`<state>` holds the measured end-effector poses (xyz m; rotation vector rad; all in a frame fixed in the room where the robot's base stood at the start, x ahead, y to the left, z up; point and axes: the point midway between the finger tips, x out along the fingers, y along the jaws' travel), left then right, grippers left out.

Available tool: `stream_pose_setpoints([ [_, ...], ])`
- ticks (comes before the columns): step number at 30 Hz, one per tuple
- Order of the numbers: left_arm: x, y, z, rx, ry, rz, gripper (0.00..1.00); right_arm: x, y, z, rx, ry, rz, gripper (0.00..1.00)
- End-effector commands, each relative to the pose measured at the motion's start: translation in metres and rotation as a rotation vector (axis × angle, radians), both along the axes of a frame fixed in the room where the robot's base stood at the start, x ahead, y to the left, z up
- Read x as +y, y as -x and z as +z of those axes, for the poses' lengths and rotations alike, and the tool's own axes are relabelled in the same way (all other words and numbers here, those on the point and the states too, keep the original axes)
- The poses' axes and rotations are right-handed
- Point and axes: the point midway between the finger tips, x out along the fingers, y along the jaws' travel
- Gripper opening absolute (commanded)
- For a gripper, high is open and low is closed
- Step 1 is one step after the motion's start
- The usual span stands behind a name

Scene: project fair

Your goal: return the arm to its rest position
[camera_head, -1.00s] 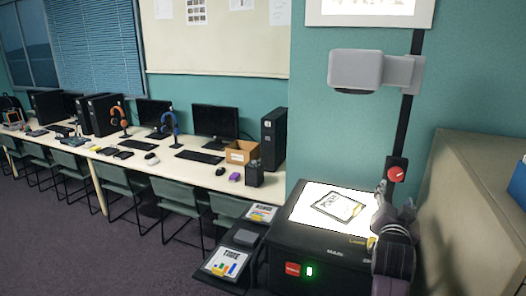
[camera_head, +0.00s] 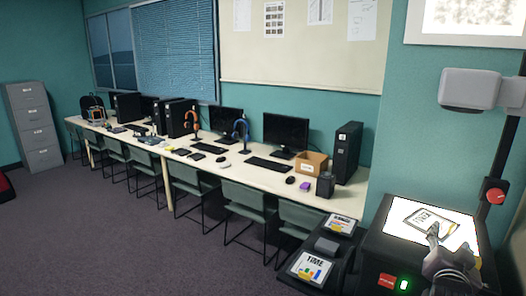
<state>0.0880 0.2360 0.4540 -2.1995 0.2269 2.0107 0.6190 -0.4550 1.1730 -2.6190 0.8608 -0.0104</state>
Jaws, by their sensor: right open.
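My right gripper (camera_head: 435,232) is open, at the lower right of the picture, with its arm coming up from the bottom edge. Its fingertips overlap the lit glass top (camera_head: 400,228) of the overhead projector, near a printed sheet (camera_head: 432,222) lying there. I cannot tell whether they touch the sheet. I see nothing held between the fingers. My left gripper is not in view.
The projector's head (camera_head: 470,88) hangs above the glass on a black post with a red knob (camera_head: 494,196). Left of the projector, a dark side shelf holds printed cards (camera_head: 311,268). A long desk (camera_head: 225,172) with computers and chairs runs left. Floor (camera_head: 120,235) is open.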

Motion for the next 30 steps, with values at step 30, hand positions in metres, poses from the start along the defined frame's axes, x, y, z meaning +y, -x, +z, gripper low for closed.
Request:
stream_pose_setpoints([
  [30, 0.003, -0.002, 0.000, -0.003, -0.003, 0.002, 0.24, 0.236, 0.299, -0.283, 1.151, 0.082, 0.815, 0.51],
])
